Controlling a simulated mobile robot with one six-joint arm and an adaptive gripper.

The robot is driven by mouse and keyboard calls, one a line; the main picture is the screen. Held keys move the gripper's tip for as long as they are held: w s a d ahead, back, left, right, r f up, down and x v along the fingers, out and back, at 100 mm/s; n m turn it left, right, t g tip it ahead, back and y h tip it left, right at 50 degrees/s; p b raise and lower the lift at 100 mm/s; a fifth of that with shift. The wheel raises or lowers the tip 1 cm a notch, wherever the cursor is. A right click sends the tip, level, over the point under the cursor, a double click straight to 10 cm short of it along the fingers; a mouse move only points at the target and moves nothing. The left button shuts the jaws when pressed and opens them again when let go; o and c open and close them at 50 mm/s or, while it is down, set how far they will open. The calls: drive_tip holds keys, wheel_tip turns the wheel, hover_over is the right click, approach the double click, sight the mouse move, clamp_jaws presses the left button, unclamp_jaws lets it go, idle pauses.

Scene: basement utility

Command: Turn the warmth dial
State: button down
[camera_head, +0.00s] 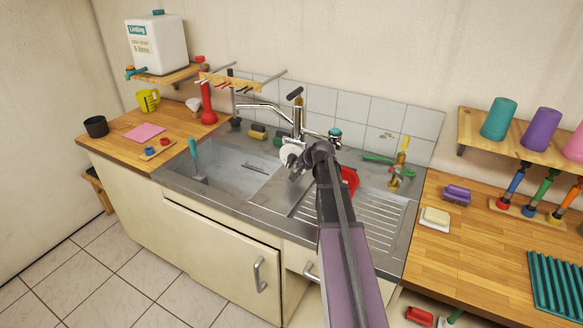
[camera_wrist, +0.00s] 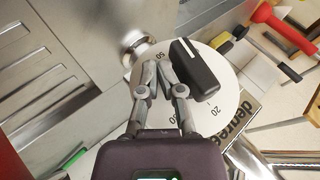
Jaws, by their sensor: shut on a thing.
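The warmth dial is a white disc (camera_head: 286,153) below the tap in the head view, partly hidden by my arm. In the wrist view the disc (camera_wrist: 226,105) shows printed numbers such as 50 and 20. Its black bar-shaped knob (camera_wrist: 198,66) has a white line and lies tilted across the disc. My gripper (camera_wrist: 158,68) is at the dial, its fingers close together, with the right finger against the left side of the knob. It is shut on the dial; the exact contact is partly hidden by the fingers. In the head view my gripper (camera_head: 296,163) covers the dial's lower right.
The metal tap (camera_head: 297,120) rises just behind the dial. The sink basin (camera_head: 225,165) is to the left, with a teal-handled brush (camera_head: 194,152). A red bowl (camera_head: 350,180) sits right of my arm on the drainboard (camera_head: 383,212). A green-handled item (camera_head: 385,160) lies behind.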

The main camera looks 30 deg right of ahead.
drive_tip(key=shift+s+d, duration=0.15)
drive_tip(key=shift+d, duration=0.1)
drive_tip(key=shift+r, duration=0.1)
idle(0.5)
